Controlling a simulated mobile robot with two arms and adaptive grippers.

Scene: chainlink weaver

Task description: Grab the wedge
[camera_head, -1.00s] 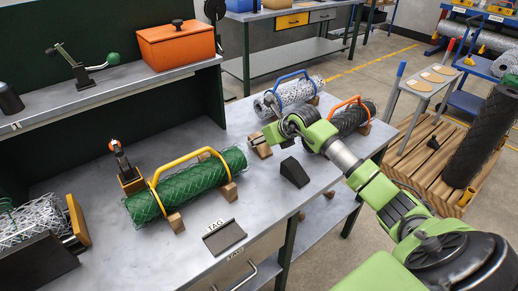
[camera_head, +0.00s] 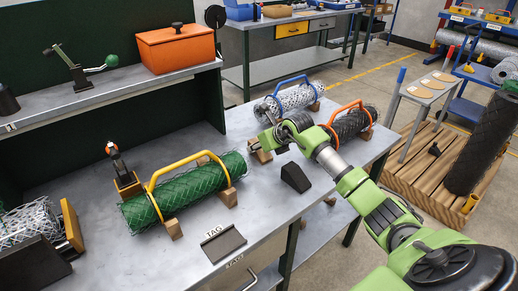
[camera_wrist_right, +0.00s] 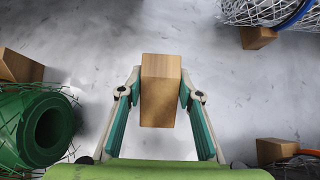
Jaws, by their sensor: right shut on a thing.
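A wooden wedge-like block (camera_wrist_right: 160,92) is between the fingertips of my right gripper (camera_wrist_right: 160,85) in the right wrist view. The pads press on its two sides, and the gripper is shut on it. In the head view the block (camera_head: 263,156) shows at the tip of my right gripper (camera_head: 266,143), near the middle of the workbench; whether it touches the bench is hard to tell. A separate black wedge (camera_head: 296,177) stands on the bench to the right of the block, apart from the gripper. My left gripper is not in view.
A green mesh roll (camera_head: 190,188) with a yellow handle rests on wooden blocks to the left. A silver mesh roll (camera_head: 296,97) and a dark roll (camera_head: 355,122) lie behind and right. A TAG plate (camera_head: 223,243) is near the bench's front edge. Bare bench surrounds the block.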

